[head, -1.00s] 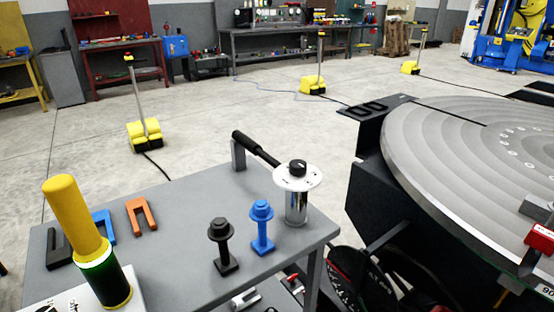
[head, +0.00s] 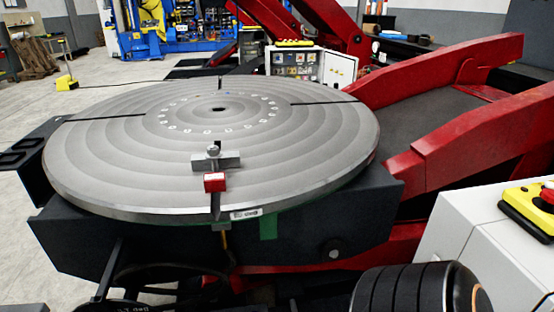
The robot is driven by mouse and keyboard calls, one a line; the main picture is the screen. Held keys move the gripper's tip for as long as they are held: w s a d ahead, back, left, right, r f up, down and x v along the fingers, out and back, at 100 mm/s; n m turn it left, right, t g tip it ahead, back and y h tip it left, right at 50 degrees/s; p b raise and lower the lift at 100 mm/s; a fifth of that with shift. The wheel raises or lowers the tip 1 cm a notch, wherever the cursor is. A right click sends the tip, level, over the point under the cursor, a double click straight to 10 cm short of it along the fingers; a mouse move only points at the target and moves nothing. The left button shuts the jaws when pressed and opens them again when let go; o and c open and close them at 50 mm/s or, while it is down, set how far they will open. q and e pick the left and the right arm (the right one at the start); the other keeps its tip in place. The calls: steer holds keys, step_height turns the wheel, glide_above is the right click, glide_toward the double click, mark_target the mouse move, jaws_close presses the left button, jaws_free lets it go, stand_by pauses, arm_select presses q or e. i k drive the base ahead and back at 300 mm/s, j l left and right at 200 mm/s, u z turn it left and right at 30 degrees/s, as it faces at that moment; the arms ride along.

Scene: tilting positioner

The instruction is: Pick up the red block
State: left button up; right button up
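A small red block (head: 215,182) is at the near edge of the round grey turntable (head: 110,160) in the head view. It sits just in front of a grey metal clamp piece (head: 230,160) with a bolt on top. A dark slot or bar shows below the block, running to the rim. I cannot tell if the block is fixed to the clamp.
Red machine arms (head: 470,130) rise at the right and behind the turntable. A white box with a yellow panel and red button (head: 532,207) stands at the right. A white control cabinet (head: 300,66) is at the back. Open floor (head: 25,215) lies at the left.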

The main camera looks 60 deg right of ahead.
mark_target(214, 182)
steer(key=i+z, duration=0.1)
steer(key=z, duration=1.35)
steer(key=i+j+z, duration=0.15)
steer(key=i, duration=0.25)
steer(key=j, duration=0.1)
